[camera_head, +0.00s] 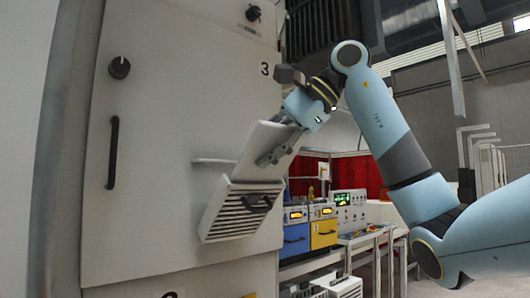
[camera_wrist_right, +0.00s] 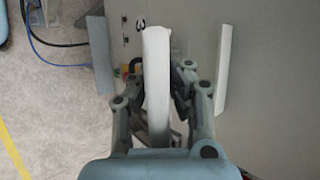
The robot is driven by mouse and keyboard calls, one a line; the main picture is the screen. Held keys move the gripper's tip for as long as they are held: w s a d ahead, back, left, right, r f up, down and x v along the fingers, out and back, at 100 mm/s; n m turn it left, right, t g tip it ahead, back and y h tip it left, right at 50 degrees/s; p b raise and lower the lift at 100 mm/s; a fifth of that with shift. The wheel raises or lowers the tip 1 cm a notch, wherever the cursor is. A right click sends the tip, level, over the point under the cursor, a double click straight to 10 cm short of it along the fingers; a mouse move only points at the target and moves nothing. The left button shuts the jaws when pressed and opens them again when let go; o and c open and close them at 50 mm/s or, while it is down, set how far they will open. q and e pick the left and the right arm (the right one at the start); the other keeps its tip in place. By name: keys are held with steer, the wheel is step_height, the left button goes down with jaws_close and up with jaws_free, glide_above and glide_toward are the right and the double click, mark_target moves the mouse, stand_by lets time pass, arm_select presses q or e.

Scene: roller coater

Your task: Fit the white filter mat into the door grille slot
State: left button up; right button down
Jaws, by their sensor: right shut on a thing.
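The white filter mat (camera_head: 258,148) is a flat pale panel, held tilted in front of the cabinet door. My right gripper (camera_head: 280,147) is shut on it, with one finger across the near face. In the right wrist view the mat (camera_wrist_right: 158,85) stands edge-on between the two fingers of the gripper (camera_wrist_right: 158,92). The door grille (camera_head: 240,212) is a slatted white cover with a dark handle, leaning out from the door. The mat's lower end is just above the grille's top edge; I cannot tell whether it is inside the slot. My left gripper is not in view.
The cabinet door (camera_head: 170,130) has a black handle (camera_head: 113,152) and a knob (camera_head: 119,68). A thin pale ledge (camera_head: 212,161) sticks out above the grille. Blue and yellow units (camera_head: 323,232) stand right of the cabinet. Pale strips (camera_wrist_right: 222,70) flank the gripper in the wrist view.

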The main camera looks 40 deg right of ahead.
mark_target(241, 189)
steer(key=shift+w+a+f+b, duration=0.1)
steer(key=shift+w+f+b, duration=0.05)
steer(key=shift+w+f, duration=1.15)
steer(key=shift+w+a+f+b, duration=0.1)
steer(key=shift+w+f+b, duration=0.05)
steer(key=shift+w+f, duration=1.1)
stand_by(1.0)
steer(key=c, duration=1.2)
jaws_free()
steer(key=shift+s+f, duration=0.1)
steer(key=shift+f, duration=0.05)
steer(key=shift+s+d, duration=0.1)
steer(key=shift+s, duration=0.05)
steer(key=v, duration=1.1)
steer(key=shift+s+d+r, duration=0.15)
steer(key=shift+d+r, duration=0.05)
steer(key=shift+r, duration=0.05)
